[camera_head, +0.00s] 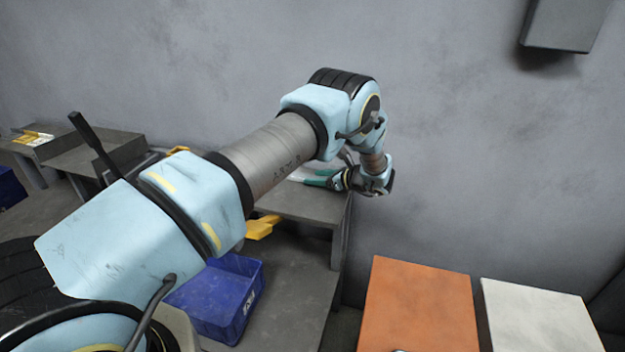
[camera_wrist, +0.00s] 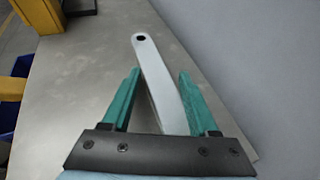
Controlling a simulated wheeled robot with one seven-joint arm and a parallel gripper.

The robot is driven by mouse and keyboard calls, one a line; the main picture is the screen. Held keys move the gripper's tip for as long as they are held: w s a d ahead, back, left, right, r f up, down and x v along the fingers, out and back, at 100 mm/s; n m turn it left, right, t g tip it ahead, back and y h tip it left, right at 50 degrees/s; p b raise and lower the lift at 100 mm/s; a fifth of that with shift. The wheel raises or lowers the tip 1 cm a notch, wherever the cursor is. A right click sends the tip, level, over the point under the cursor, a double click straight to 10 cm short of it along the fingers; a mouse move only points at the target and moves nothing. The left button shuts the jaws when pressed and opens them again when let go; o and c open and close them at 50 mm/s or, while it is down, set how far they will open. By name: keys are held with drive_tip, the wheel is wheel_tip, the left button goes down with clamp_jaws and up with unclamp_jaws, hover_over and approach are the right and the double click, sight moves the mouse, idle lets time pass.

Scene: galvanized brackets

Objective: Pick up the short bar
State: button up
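The short bar (camera_wrist: 157,70) is a pale grey metal bar with a rounded end and a dark hole, in the wrist view. It appears to lie on a grey tabletop (camera_wrist: 85,80); its near end is hidden behind my gripper's dark mount. My gripper (camera_wrist: 160,72) is open, with its two green fingers on either side of the bar. A gap shows at the left finger; the right finger is very close to the bar, and I cannot tell whether it touches. In the head view, my gripper (camera_head: 322,179) is low over the grey table (camera_head: 300,206), partly hidden by my arm.
A grey wall (camera_wrist: 255,60) rises close to the right of the bar. A yellow object (camera_head: 262,227) and a blue bin (camera_head: 218,297) are below the table area. An orange-topped block (camera_head: 418,305) and a white-topped block (camera_head: 540,318) stand at the right.

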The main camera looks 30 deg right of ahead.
drive_tip(key=shift+f, duration=0.1)
clamp_jaws()
idle(0.6)
